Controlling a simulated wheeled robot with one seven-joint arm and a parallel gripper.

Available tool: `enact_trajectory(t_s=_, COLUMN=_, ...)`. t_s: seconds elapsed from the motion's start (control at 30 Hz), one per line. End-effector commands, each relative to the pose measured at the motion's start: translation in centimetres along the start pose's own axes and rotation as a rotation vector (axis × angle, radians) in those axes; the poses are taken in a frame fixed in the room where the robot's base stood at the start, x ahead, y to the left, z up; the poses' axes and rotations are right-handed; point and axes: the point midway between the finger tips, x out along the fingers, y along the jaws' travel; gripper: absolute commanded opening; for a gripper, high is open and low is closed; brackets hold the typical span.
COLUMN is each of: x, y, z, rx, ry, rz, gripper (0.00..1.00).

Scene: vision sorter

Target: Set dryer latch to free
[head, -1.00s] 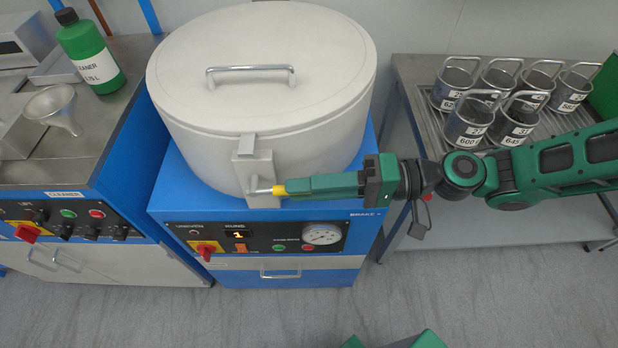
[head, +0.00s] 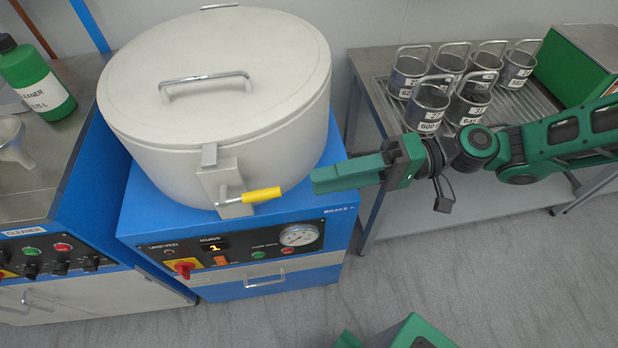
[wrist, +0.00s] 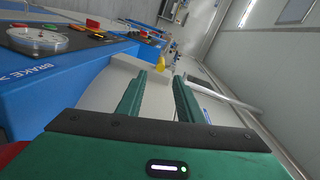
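The dryer (head: 225,150) is a white drum with a closed round lid (head: 215,75) on a blue base. Its latch (head: 228,190) sits on the drum's front, with a metal lever and a yellow handle (head: 262,195) sticking out to the right and slightly up. The yellow handle also shows small beyond my fingers in the wrist view (wrist: 157,63). My gripper (head: 318,181) is just right of the handle, apart from it, with a visible gap. In the wrist view its two green fingers (wrist: 160,90) stand apart with nothing between them.
The dryer's panel (head: 235,250) has a red switch, a display reading 1 and a gauge (head: 300,235). A side table (head: 365,95) at right holds several numbered metal cups (head: 428,105). A cleaner bottle (head: 35,80) and a funnel (head: 12,140) stand at left.

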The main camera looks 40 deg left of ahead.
Motion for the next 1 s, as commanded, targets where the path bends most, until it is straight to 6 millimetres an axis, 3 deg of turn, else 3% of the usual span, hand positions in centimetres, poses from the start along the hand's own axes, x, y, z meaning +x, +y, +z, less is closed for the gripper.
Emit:
enact_trajectory(t_s=0.17, x=-1.4, y=0.0, z=0.0, rx=0.0, ry=0.0, rz=0.001, gripper=0.33)
enact_trajectory(t_s=0.47, x=-1.5, y=0.0, z=0.0, rx=0.0, ry=0.0, rz=0.001, gripper=0.33)
enact_trajectory(t_s=0.57, x=-1.5, y=-0.1, z=-0.1, rx=-0.02, ry=-0.002, rz=0.004, gripper=0.09)
enact_trajectory(t_s=0.6, x=-1.5, y=-0.3, z=-0.2, rx=-0.052, ry=-0.005, rz=0.01, gripper=0.0)
enact_trajectory(t_s=0.73, x=-1.4, y=-1.8, z=-1.0, rx=-0.274, ry=-0.034, rz=0.045, gripper=0.0)
enact_trajectory(t_s=1.0, x=-1.2, y=-6.6, z=-3.0, rx=-0.92, ry=-0.142, rz=0.114, gripper=0.0)
